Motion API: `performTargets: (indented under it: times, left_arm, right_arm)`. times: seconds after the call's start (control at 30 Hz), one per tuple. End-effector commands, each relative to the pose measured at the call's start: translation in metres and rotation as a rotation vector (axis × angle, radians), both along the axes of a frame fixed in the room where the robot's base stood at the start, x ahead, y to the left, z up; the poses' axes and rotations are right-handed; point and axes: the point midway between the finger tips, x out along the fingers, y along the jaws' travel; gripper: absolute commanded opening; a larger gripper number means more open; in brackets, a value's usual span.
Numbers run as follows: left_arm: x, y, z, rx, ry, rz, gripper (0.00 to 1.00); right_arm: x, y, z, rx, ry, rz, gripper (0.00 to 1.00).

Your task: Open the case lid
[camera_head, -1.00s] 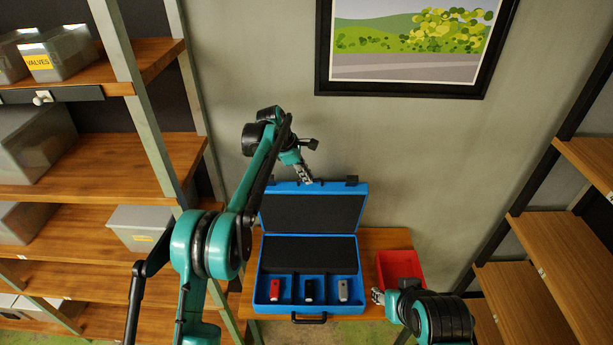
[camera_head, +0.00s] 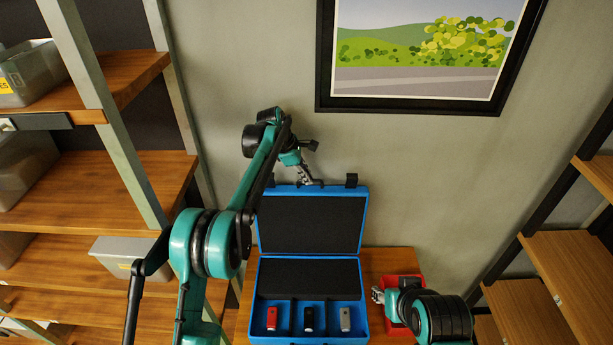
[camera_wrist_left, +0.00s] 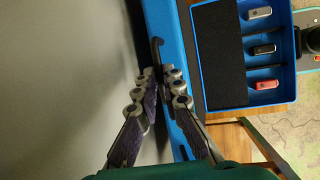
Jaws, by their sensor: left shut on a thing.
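The blue case (camera_head: 254,300) stands on the wooden table with its lid (camera_head: 312,225) raised about upright, dark foam lining showing. In the base a red, a black and a grey item sit in separate compartments at the front. My left gripper (camera_head: 305,178) is at the lid's top edge, near its left latch. In the left wrist view the gripper (camera_wrist_left: 162,78) is shut on the lid's edge (camera_wrist_left: 168,40), beside a black latch (camera_wrist_left: 156,50). My right gripper (camera_head: 377,295) is right of the case, by the red bin; its fingers are too small to judge.
A red bin (camera_head: 408,283) stands on the table (camera_head: 385,262) right of the case, partly behind my right arm. Wooden shelves (camera_head: 120,190) with grey bins are at left, more shelves (camera_head: 550,255) at right. A framed picture (camera_head: 420,60) hangs on the wall behind.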

Motion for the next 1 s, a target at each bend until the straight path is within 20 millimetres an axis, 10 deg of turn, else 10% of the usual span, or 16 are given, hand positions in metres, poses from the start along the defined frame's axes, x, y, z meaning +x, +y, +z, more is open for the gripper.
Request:
performTargets:
  times: [0.07, 0.17, 0.57, 1.0]
  left_arm:
    - [0.0, -0.001, 0.001, -0.001, 0.0, 0.0, 0.0]
    - [0.0, -0.001, 0.001, -0.001, 0.0, 0.0, 0.29]
    - [-0.001, 0.003, 0.008, -0.001, -0.001, 0.001, 0.29]
    - [-0.014, 0.036, 0.087, -0.001, -0.001, 0.001, 0.29]
  right_arm:
    - [0.0, 0.0, 0.0, 0.0, 0.0, 0.0, 0.4]
    - [0.0, 0.0, 0.0, 0.0, 0.0, 0.0, 0.4]
    - [0.0, 0.0, 0.0, 0.0, 0.0, 0.0, 0.4]
    - [0.0, 0.0, 0.0, 0.0, 0.0, 0.0, 0.4]
